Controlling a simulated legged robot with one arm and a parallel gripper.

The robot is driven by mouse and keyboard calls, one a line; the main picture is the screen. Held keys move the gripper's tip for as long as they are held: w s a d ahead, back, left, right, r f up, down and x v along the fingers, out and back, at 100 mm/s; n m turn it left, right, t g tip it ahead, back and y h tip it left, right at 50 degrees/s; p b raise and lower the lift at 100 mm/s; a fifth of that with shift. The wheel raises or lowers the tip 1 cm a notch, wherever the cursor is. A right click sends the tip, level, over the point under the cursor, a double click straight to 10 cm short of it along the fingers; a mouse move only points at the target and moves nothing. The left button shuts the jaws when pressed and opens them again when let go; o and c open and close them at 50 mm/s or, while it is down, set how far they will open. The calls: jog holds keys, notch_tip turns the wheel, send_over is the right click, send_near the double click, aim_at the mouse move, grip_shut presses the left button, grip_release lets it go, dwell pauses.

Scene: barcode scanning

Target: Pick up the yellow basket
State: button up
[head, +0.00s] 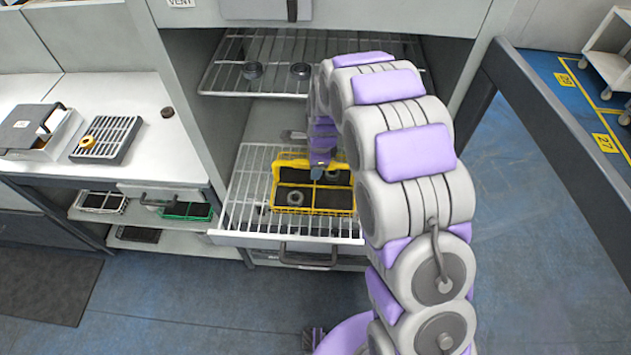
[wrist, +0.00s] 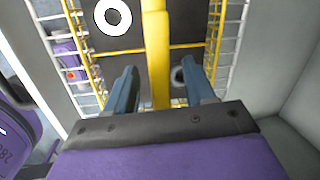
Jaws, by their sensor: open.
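The yellow basket (head: 313,209) sits on a pulled-out wire rack (head: 240,215) in the cabinet. It has dark compartments, and grey ring-shaped parts lie in it. My gripper (head: 320,172) is over the basket in the head view, partly hidden by my own arm. In the wrist view, my gripper (wrist: 163,88) is open, with its two blue-grey fingers on either side of the basket's yellow middle bar (wrist: 157,50). A gap shows between the bar and each finger. I cannot tell how deep the fingertips reach.
An upper wire shelf (head: 275,80) with dark round parts is above the rack. The cabinet's left wall (head: 190,95) is close by. A white counter (head: 130,165) with a slotted tray (head: 105,140) stands at left. The floor (head: 220,320) in front is clear.

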jog(key=shift+a+f, duration=0.1)
jog(key=shift+a, duration=0.05)
jog(key=shift+a+f, duration=0.1)
jog(key=shift+a, duration=0.1)
jog(key=shift+c, duration=0.2)
jog(key=shift+d, duration=0.25)
jog(key=c, duration=0.5)
jog(key=shift+a, duration=0.15)
grip_shut()
dwell(0.3)
